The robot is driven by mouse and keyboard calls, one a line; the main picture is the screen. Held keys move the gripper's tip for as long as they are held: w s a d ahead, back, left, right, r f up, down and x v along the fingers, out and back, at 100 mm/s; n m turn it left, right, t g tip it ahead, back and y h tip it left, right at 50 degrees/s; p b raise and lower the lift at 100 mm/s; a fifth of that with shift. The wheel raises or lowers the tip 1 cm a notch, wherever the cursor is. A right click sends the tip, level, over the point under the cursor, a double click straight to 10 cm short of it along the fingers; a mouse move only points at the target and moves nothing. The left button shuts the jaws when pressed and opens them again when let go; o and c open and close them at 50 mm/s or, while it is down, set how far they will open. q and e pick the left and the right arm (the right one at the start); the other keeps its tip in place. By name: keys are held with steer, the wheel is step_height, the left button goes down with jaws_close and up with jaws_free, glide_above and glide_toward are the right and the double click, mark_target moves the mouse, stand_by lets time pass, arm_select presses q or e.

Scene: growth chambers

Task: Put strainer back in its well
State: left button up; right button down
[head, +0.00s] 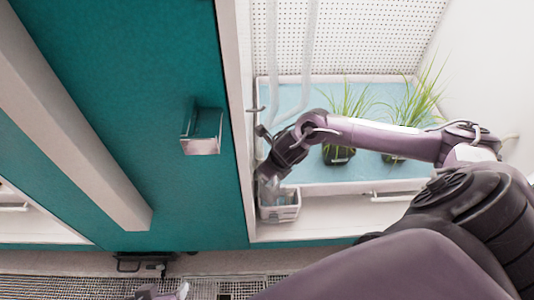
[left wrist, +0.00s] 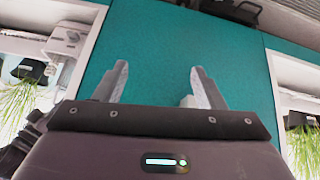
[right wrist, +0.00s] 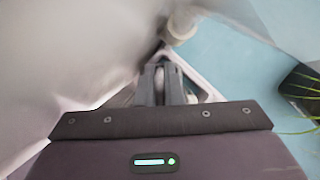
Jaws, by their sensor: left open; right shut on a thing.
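My right gripper (head: 270,180) reaches down at the front left corner of the open growth chamber. In the right wrist view its fingers (right wrist: 162,75) are shut on a pale piece with a light triangular frame (right wrist: 195,78), which seems to be the strainer; the fingers hide part of it. In the head view a small white box (head: 283,213), perhaps the well, sits just below this gripper with a greyish piece at its top; I cannot tell if they touch. My left gripper (head: 165,293) is open and empty at the bottom edge; its fingers also show in the left wrist view (left wrist: 158,75).
A pale blue tray (head: 310,172) holds two grassy plants in black pots (head: 338,155). White pipes (head: 308,45) stand at the back left. A teal door (head: 180,60) with a handle (head: 202,128) lies left of the opening. A metal grate (head: 60,288) is below.

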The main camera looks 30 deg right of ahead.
steer(key=c, duration=1.6)
jaws_free()
arm_select(q)
steer(key=shift+w+d+r, duration=0.15)
steer(key=shift+r, duration=0.2)
arm_select(e)
steer(key=shift+o, duration=0.2)
steer(key=shift+r, duration=0.15)
steer(key=shift+p+v, duration=0.8)
steer(key=shift+v, duration=0.2)
arm_select(q)
steer(key=s+a+g+p, duration=0.1)
steer(key=a+g+y, duration=0.1)
steer(key=a, duration=0.1)
steer(key=s+a+p, duration=0.1)
steer(key=a, duration=0.1)
steer(key=shift+s+f+n+g+y+p, duration=0.1)
steer(key=shift+s+n+g+y+p, duration=0.25)
steer(key=shift+n+g+y, duration=0.05)
arm_select(e)
steer(key=a+v, duration=0.1)
steer(key=v, duration=0.9)
steer(key=shift+d+r, duration=0.25)
steer(key=shift+d, duration=0.3)
